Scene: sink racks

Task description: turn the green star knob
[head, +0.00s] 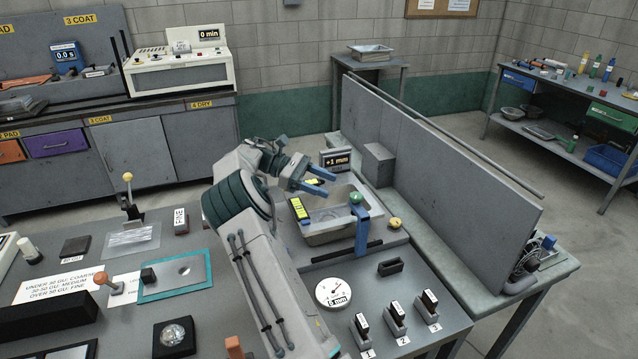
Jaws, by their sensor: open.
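The green knob (356,198) sits at the top of a blue bracket (362,230) at the right edge of a grey tray (322,236). It is small here, and its star shape cannot be made out. My gripper (331,184) has blue fingers that point right. It is open, with nothing visible between the fingers. In the picture its fingertips are up and to the left of the green knob, apart from it. How high they are above it cannot be told.
A display reading "+1 mm" (335,160) stands behind my gripper. A yellow knob (394,223) is right of the bracket. A tall grey panel (440,155) bounds the right side. A round dial (333,292) and several numbered blocks (396,316) are in front.

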